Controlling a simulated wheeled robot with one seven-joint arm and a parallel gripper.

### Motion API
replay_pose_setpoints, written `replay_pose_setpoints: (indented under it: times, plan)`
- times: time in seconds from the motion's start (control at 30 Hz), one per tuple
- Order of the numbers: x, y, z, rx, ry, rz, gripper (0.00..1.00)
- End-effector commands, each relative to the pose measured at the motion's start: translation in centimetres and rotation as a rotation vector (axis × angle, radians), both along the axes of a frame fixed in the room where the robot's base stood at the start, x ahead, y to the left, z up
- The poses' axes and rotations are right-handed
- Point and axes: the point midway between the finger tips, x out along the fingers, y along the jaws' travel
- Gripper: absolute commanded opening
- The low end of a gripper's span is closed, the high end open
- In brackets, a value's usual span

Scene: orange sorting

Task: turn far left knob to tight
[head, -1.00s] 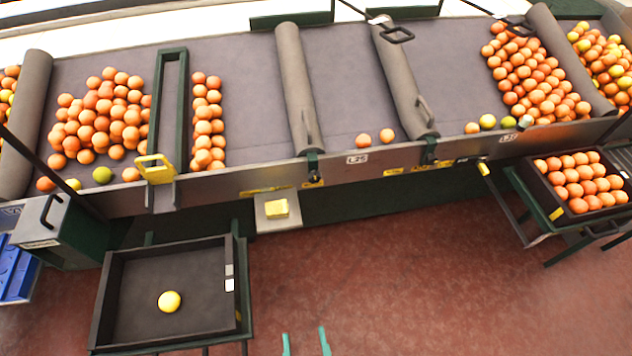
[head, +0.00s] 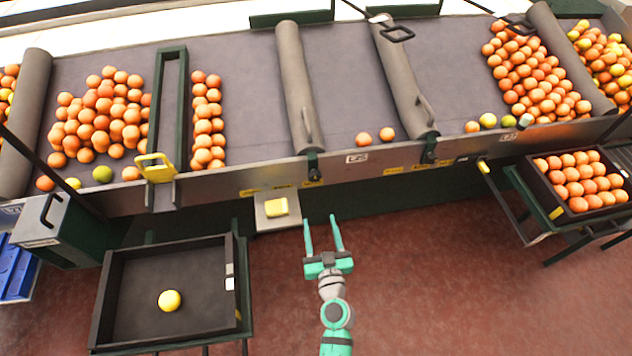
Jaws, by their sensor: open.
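My gripper (head: 320,218) is open and empty, its two teal fingers pointing at the conveyor's front wall. It is over the red floor, to the right of the small shelf with a yellow block. A small dark knob-like fitting (head: 314,165) sits on the front rail at the near end of a grey padded bar (head: 296,85). A similar dark fitting (head: 430,152) is at the end of the bar to its right (head: 402,75). At the left, a green-framed gate (head: 184,90) carries a yellow handle (head: 155,168). Which fitting is the far left knob, and its setting, I cannot tell.
A dark tray (head: 130,265) with one yellow fruit stands at lower left. A small shelf (head: 265,222) holds a yellow block (head: 277,207). Oranges lie heaped on the conveyor belt (head: 240,60). A crate of oranges (head: 540,175) stands at right. The floor (head: 440,280) is clear.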

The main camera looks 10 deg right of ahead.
Motion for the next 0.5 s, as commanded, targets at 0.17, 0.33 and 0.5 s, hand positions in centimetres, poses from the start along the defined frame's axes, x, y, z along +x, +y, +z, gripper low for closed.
replay_pose_setpoints:
  times: [0.17, 0.33, 0.5]
  plan:
    - [3.2, -1.4, 1.8, -0.006, -0.055, 0.014, 0.52]
    - [4.3, -1.6, 2.3, -0.01, -0.069, 0.02, 0.52]
    - [6.2, -1.7, 2.4, -0.01, -0.07, 0.021, 0.52]
